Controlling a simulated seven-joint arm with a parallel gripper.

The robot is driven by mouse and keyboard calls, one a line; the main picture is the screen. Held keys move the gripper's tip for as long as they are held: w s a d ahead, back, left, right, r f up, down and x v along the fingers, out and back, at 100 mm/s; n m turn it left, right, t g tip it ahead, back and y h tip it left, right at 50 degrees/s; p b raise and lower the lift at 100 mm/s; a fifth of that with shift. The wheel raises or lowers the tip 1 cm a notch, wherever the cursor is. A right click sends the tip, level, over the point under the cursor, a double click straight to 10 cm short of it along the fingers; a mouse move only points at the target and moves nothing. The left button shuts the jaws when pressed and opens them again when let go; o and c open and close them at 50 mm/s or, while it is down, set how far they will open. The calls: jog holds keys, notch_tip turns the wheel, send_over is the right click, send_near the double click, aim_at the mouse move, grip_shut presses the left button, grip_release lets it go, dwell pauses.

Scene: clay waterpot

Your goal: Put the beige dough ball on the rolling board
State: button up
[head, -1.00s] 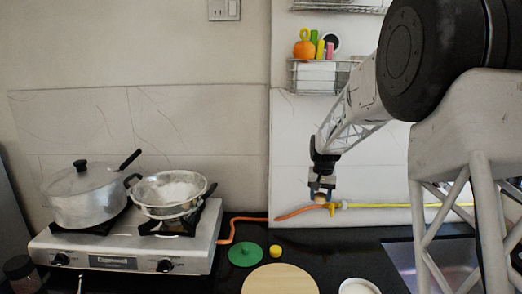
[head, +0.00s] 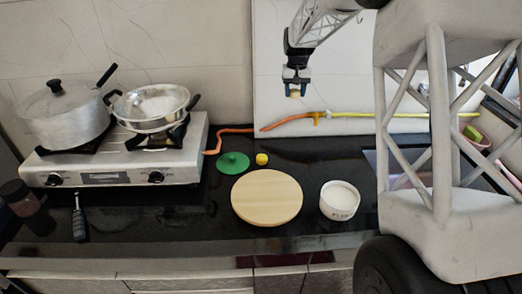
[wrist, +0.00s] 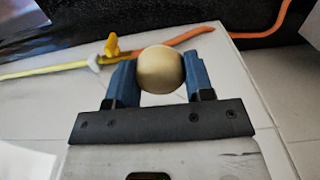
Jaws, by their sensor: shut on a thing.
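The beige dough ball (wrist: 160,69) is held between the two blue fingers of my gripper (wrist: 160,80) in the wrist view. In the head view my gripper (head: 296,90) is up in front of the white wall panel, with a small part of the dough ball (head: 295,94) showing below it. The rolling board (head: 267,198), round and pale wood, lies flat on the dark counter, lower and to the left of my gripper. Its top is bare.
A white bowl (head: 340,200) stands right of the board. A green lid (head: 233,162) and a small yellow thing (head: 262,159) lie behind it. An orange and yellow hose (head: 317,115) runs along the wall. A stove (head: 120,155) with pots stands left.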

jog(key=s+a+f, duration=0.3)
jog(key=s+f, duration=0.2)
jog(key=s, duration=1)
jog(key=s+a+f+n, duration=0.1)
jog(key=s+f, duration=0.5)
jog(key=s, duration=0.9)
jog(key=s+a+f+n, duration=0.1)
jog(key=s+a+f, duration=0.3)
jog(key=s, duration=1.1)
jog(key=shift+a+f, duration=0.35)
jog(key=shift+f, duration=0.5)
jog(key=shift+w, duration=0.1)
send_over(268, 201)
jog(key=shift+w+f, duration=0.1)
jog(key=shift+f, duration=0.65)
jog(key=shift+f, duration=1.75)
jog(key=shift+f, duration=0.1)
